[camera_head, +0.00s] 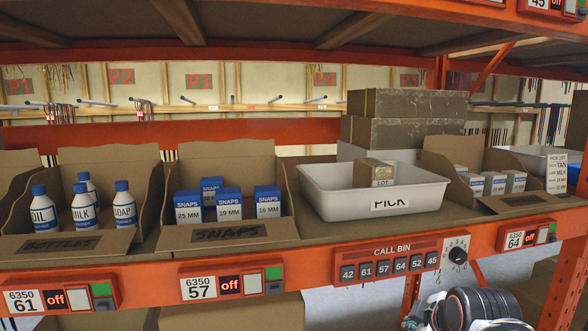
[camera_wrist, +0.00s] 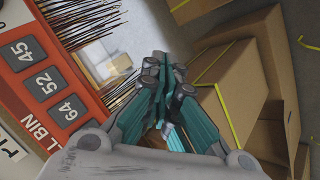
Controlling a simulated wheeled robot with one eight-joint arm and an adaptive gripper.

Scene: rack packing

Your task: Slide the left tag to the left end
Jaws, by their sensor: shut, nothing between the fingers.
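Several red label units with 6350 numbers sit along the orange rail (camera_head: 140,270) in the head view. The leftmost label unit (camera_head: 60,297), marked 61, is at the lower left edge. Another label unit (camera_head: 232,284), marked 57, is to its right. The third label unit (camera_head: 527,236), marked 64, is far right. I cannot tell for sure which one is the left tag. My gripper (camera_wrist: 158,62) is shut and empty in the wrist view, near the call bin panel (camera_wrist: 38,75) and away from the 61 and 57 units. Only my arm shows at the head view's lower right.
The call bin panel (camera_head: 400,262) with its dial lies between the 57 and 64 units. Above the rail stand a bottles box (camera_head: 45,246), a snaps box (camera_head: 215,236) and a white PICK tray (camera_head: 335,203). Cardboard boxes (camera_wrist: 232,80) show below on the wrist view's right.

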